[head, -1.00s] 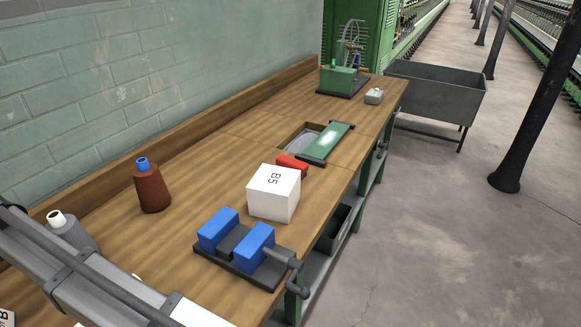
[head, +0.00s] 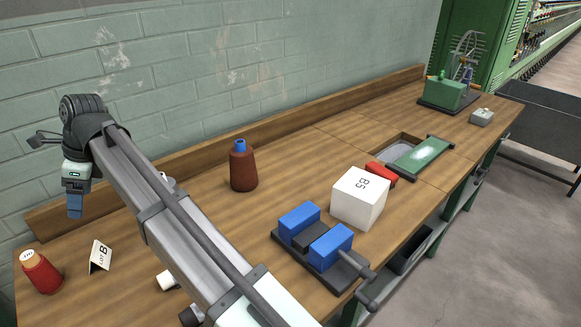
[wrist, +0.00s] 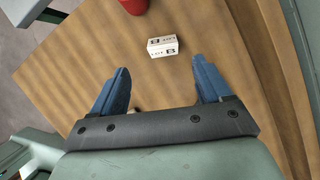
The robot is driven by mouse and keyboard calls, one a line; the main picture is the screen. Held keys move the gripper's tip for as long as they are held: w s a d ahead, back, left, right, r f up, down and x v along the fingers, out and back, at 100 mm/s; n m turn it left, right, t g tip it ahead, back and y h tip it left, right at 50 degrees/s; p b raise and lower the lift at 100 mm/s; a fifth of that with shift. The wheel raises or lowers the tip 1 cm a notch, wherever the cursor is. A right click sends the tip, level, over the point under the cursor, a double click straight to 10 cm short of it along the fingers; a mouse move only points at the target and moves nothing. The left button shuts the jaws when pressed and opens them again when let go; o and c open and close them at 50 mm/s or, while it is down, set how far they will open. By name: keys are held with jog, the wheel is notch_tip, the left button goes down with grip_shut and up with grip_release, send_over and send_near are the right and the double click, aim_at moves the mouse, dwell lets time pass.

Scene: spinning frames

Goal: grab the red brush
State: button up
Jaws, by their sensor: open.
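A red object (head: 381,172), the only thing in view that could be the red brush, lies on the wooden workbench (head: 285,160). The white cube marked B5 (head: 360,197) stands just in front of it and hides part of it, so its full shape cannot be told. My gripper (head: 75,207) hangs above the bench's left end, far to the left of the red object. In the wrist view my gripper (wrist: 160,85) has its blue fingers wide apart with nothing between them. The red object does not show in the wrist view.
A blue-jawed vise (head: 315,238) stands before the cube. A brown cone (head: 243,170) stands near the wall side. A red cone (head: 41,273) and a LOT B card (head: 100,257) are at the left end.

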jog(key=w+d+m+t, duration=0.2)
jog(key=w+d+m, duration=0.2)
jog(key=w+d, duration=1.3)
jog(key=m+t+h, duration=0.1)
jog(key=m+t, duration=0.2)
jog(key=m, duration=0.8)
send_over(383, 170)
jog(key=s+d, duration=0.2)
jog(key=s, duration=0.2)
jog(key=x, duration=0.4)
jog(key=d+x, duration=0.1)
jog(key=x, duration=0.3)
jog(key=s+d+x, duration=0.1)
jog(key=x, duration=0.3)
jog(key=shift+x, duration=0.8)
jog(key=shift+w+d+x, duration=0.1)
jog(key=shift+d+x, duration=0.05)
jog(key=shift+x, duration=0.7)
jog(key=shift+w+d+x, duration=0.1)
jog(key=shift+d+x, duration=0.05)
jog(key=shift+x, duration=0.75)
jog(key=shift+w+d+x, duration=0.1)
jog(key=shift+d+x, duration=0.05)
jog(key=shift+x, duration=0.7)
jog(key=shift+s+f, duration=0.1)
jog(key=shift+f, duration=0.2)
